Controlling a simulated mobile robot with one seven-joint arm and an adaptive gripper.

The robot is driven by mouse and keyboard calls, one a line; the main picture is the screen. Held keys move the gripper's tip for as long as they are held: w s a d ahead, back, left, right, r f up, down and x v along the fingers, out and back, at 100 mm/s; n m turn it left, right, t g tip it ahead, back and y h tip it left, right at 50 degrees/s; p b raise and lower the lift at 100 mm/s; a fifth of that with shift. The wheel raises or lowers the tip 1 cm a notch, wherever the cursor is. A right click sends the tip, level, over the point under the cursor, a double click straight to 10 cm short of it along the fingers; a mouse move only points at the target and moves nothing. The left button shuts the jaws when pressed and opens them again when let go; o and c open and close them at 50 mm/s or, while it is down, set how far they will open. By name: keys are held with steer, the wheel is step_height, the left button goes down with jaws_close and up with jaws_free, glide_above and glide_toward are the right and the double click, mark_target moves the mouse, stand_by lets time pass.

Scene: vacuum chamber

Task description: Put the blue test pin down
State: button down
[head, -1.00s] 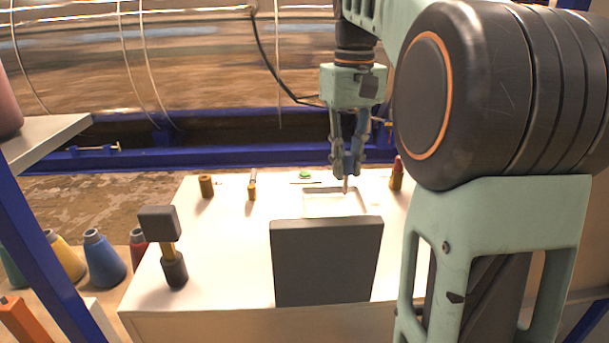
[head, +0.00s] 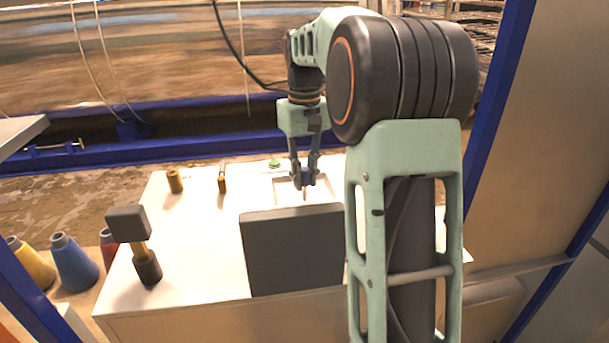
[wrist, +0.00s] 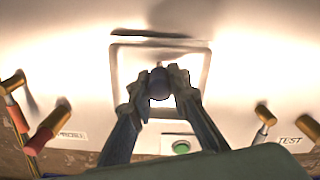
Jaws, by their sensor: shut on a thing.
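My gripper (head: 304,182) is shut on the blue test pin (wrist: 159,84), seen end-on as a dark blue round body between the fingertips in the wrist view. In the head view only a thin tip shows below the fingers. The gripper is over the pale square tray (wrist: 207,70), whose rim also shows in the head view (head: 275,190). Whether the pin touches the tray floor I cannot tell.
Brass holders stand by the TEST label (wrist: 289,141). Red-and-brass pieces (wrist: 48,127) lie by the PROBE label. A green button (wrist: 181,148) sits beside the tray. A dark upright panel (head: 292,250) and a black-headed post (head: 128,223) stand nearer me.

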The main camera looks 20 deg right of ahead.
steer(key=shift+f, duration=0.15)
steer(key=c, duration=1.8)
jaws_free()
step_height(320, 180, up, 12)
steer(key=shift+f+p, duration=0.15)
steer(key=shift+p, duration=0.3)
steer(key=shift+r, duration=0.3)
